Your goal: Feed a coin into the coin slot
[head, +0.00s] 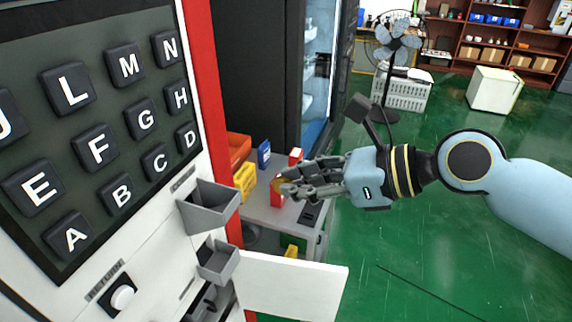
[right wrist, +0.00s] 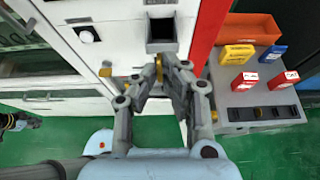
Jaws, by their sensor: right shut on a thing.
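My right gripper (head: 288,187) is shut on a gold coin (head: 280,184), to the right of the vending machine's upper grey box (head: 208,208). In the right wrist view the coin (right wrist: 159,68) stands on edge between the fingertips (right wrist: 158,76), just in front of the open grey box (right wrist: 162,34). A gap between the coin and the box shows in the head view. The small label above this box is too blurred to read, and a slot opening is not clearly visible. A dark jointed shape (right wrist: 15,123) at the left edge of the wrist view may be my left gripper.
A lower grey box (head: 217,262) and a white panel (head: 295,287) jut out from the machine front below. Lettered buttons (head: 98,148) fill its upper part. A grey table with an orange bin (right wrist: 249,27) and small red, yellow and blue boxes stands beside it.

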